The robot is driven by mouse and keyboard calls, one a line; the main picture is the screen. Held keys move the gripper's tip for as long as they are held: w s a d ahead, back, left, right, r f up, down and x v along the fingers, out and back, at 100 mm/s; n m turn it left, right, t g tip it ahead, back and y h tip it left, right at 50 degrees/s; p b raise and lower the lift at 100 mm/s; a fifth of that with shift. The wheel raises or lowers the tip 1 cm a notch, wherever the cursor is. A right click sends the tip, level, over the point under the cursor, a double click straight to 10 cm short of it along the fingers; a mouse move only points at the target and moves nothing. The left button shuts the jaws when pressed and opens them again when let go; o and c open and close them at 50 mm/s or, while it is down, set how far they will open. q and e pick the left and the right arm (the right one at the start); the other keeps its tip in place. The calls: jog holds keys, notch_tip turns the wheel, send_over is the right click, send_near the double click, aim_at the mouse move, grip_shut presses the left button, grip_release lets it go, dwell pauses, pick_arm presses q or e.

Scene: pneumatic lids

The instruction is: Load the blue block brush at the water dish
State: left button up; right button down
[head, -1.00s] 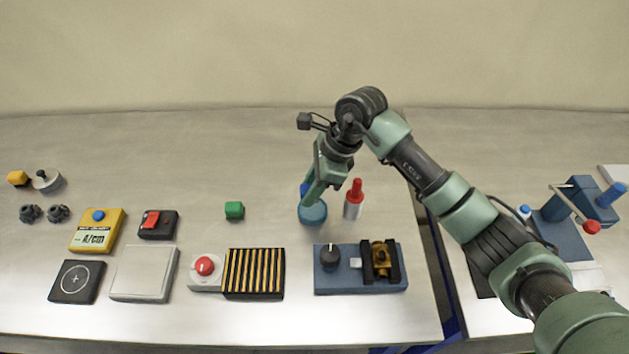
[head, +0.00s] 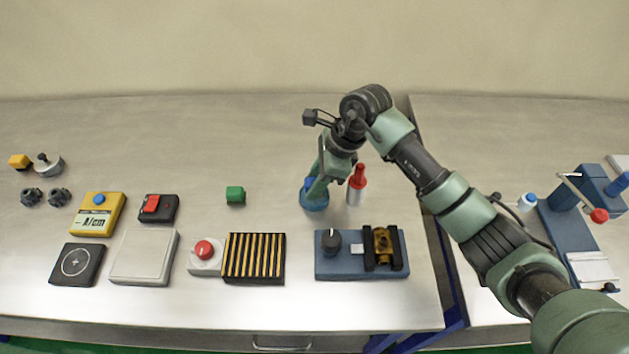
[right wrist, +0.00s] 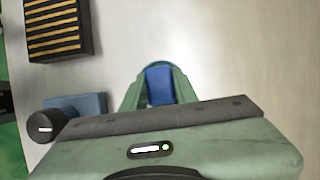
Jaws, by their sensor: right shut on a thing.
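The blue block brush (head: 308,182) is between the fingers of my right gripper (head: 314,192), which is shut on it. In the right wrist view the blue block (right wrist: 159,87) shows between the fingers. The round blue water dish (head: 314,206) stands on the table right under the gripper, partly covered by the fingers. The brush is over or in the dish; its lower end is hidden, so I cannot tell whether it touches the water. My left gripper is not in view.
A red-topped bottle (head: 357,184) stands close to the right of the dish. A blue fixture with a black knob (head: 361,260) lies in front, a striped black-and-yellow block (head: 254,258) front left, a green cube (head: 235,195) left. Bare table lies behind the dish.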

aim_at(307, 182)
jog(key=shift+f+b, duration=0.5)
dwell(0.5)
jog(key=shift+f+b, duration=0.1)
jog(key=shift+b, duration=0.2)
dwell(1.5)
jog(key=shift+r+p, duration=1.25)
jog(key=shift+r, duration=2.35)
